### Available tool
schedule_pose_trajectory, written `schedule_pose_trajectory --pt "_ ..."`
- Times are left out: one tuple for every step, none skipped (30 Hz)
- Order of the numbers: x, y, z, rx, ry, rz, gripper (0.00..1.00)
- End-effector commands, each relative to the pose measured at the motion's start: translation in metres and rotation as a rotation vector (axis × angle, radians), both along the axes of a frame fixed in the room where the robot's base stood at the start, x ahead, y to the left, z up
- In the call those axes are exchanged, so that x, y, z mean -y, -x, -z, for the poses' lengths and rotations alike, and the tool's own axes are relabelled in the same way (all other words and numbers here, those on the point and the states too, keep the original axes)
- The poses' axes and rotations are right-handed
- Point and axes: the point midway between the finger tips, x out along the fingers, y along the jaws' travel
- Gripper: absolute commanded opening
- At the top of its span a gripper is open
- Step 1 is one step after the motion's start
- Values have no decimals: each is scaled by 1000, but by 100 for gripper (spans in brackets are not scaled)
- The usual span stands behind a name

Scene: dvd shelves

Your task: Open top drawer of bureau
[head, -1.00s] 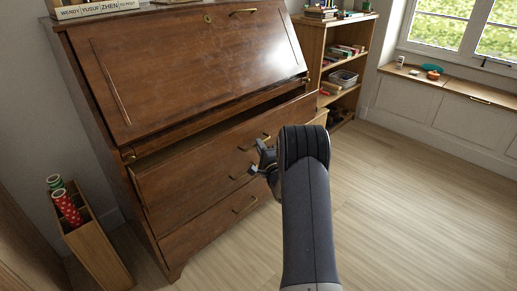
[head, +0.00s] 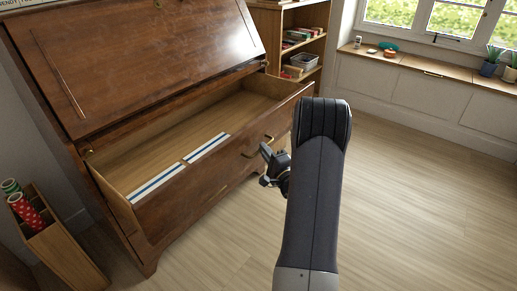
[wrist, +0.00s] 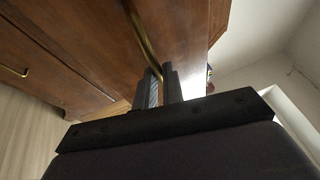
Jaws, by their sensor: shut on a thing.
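The wooden bureau (head: 140,70) fills the left of the head view, with its slanted lid shut. Its top drawer (head: 205,182), just below the lid, is pulled well out, and its inside shows. My gripper (head: 265,154) is at the drawer front, shut on the brass handle (head: 254,149). In the wrist view, my gripper (wrist: 165,82) has its two fingers on the curved brass handle (wrist: 143,38), against the brown drawer front. My own arm hides part of the floor to the right of the drawer.
Blue-and-white flat items (head: 158,182) lie in the drawer. A narrow wooden holder (head: 62,250) with wrapped rolls (head: 28,212) stands left of the bureau. A bookshelf (head: 290,45) and window bench (head: 420,85) stand behind. The floor (head: 420,200) at right is clear.

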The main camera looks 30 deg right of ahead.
Motion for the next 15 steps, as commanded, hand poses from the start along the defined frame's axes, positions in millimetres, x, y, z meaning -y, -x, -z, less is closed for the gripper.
schedule_pose_trajectory --pt "1 2 1 -1 -1 1 0" --pt "1 2 1 -1 -1 1 0" --pt "1 2 1 -1 0 0 0" --pt "1 2 1 -1 0 0 0" --pt "1 2 1 -1 0 0 0" --pt "1 2 1 -1 0 0 0" --pt "1 2 1 -1 0 0 0" --pt "1 2 1 -1 0 0 0" --pt "1 2 1 -1 0 0 0" --pt "1 2 1 -1 0 0 0" --pt "1 2 1 -1 0 0 0" --pt "1 2 1 -1 0 0 10" --pt "1 2 1 -1 0 0 12" --pt "1 2 1 -1 0 0 14" --pt "1 2 0 -1 0 0 18"
